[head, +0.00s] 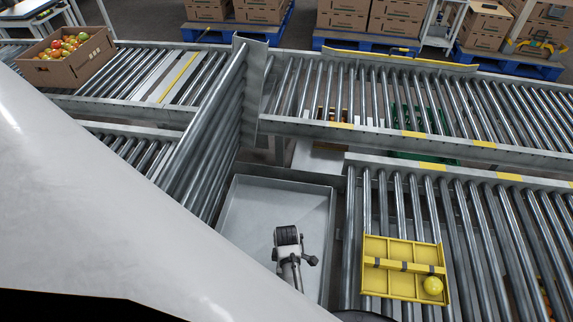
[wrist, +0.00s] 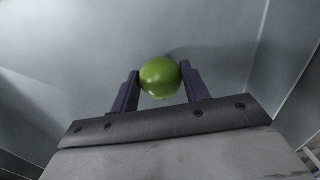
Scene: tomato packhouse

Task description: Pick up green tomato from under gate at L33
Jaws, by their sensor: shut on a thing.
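A green tomato (wrist: 160,77) sits between the two dark fingers of my gripper (wrist: 161,82) in the wrist view. Both fingers touch its sides, and my gripper is shut on it. Smooth grey metal lies behind the tomato; I cannot tell whether the tomato is clear of it. In the head view the end of my arm is over a grey metal tray (head: 248,210), and the tomato is hidden there. The raised roller gate (head: 215,125) stands tilted up beside the tray, on its left.
A cardboard box of mixed tomatoes (head: 68,70) stands on the far left conveyor. Stacked boxes on blue pallets (head: 345,40) are at the back.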

